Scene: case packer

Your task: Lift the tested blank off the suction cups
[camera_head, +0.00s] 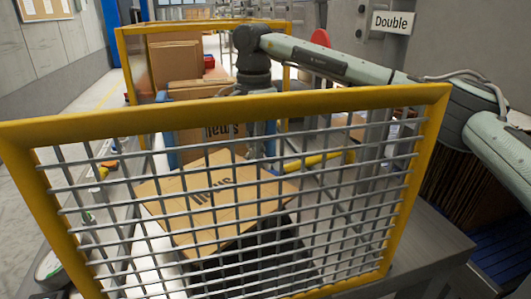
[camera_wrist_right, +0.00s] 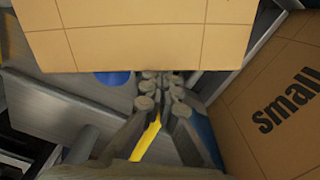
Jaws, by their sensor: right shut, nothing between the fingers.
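A flat brown cardboard blank marked "small" (camera_head: 215,205) lies slightly tilted behind the wire mesh in the head view. A second cardboard face marked "small" (camera_head: 203,135) stands upright behind it. In the right wrist view a creased plain cardboard panel (camera_wrist_right: 140,35) fills the top, and cardboard marked "small" (camera_wrist_right: 280,105) is at the right. My right gripper (camera_wrist_right: 163,85) is shut and empty, its fingertips close to the plain panel's lower edge; contact cannot be told. A blue round shape (camera_wrist_right: 113,77) shows partly under that edge; I cannot tell whether it is a suction cup. My left gripper is out of view.
A yellow-framed mesh guard (camera_head: 240,105) stands in front, and my right arm reaches over it from the right. Another yellow frame (camera_head: 125,70) and stacked cardboard (camera_head: 175,62) stand behind. A "Double" sign (camera_head: 393,22) hangs on the grey wall.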

